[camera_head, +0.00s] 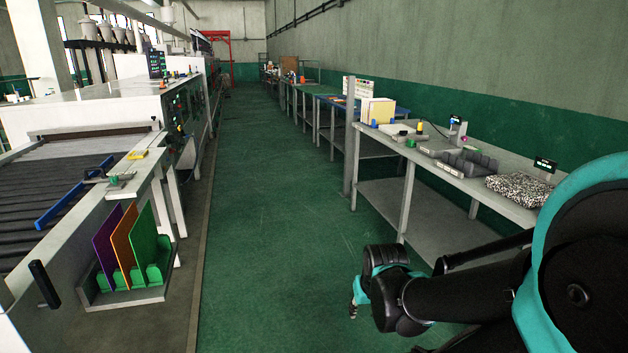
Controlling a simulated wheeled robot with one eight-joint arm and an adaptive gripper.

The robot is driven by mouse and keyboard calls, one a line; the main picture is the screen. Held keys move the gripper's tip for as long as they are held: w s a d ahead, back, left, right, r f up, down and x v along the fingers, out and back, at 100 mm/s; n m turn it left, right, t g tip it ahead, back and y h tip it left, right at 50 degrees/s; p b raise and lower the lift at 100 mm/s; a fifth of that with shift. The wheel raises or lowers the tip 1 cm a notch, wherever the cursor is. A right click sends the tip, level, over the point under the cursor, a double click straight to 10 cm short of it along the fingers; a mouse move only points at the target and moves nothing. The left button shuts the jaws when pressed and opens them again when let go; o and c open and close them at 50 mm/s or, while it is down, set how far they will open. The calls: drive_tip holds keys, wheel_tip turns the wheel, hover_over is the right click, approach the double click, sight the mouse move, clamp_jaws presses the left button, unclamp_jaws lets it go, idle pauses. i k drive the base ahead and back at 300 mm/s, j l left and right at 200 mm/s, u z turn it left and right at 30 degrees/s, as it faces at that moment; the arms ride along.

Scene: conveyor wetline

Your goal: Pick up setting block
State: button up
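I cannot tell for certain which thing is the setting block. A small green piece (114,179) sits on the grey ledge (135,186) at the front of the conveyor machine on the left. A yellow block (137,154) lies a little behind it. Another small green piece (410,142) stands on the workbench at the right. My gripper (353,303) hangs low over the green floor at the lower middle, well apart from all of these. Its fingers are small and partly hidden behind my wrist, so open or shut does not show.
The conveyor (40,195) with a blue bar (72,193) is at left. Purple, orange and green boards (122,240) stand in a rack below. The workbench (455,182) holds a beige box (377,111), black trays (466,161) and a speckled bag (519,189). The aisle between is clear.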

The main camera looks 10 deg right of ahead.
sight(411, 144)
drive_tip(key=i+z, duration=0.1)
drive_tip(key=i, duration=0.85)
drive_tip(key=i+j, duration=0.2)
drive_tip(key=i, duration=0.75)
drive_tip(key=l+z, duration=0.05)
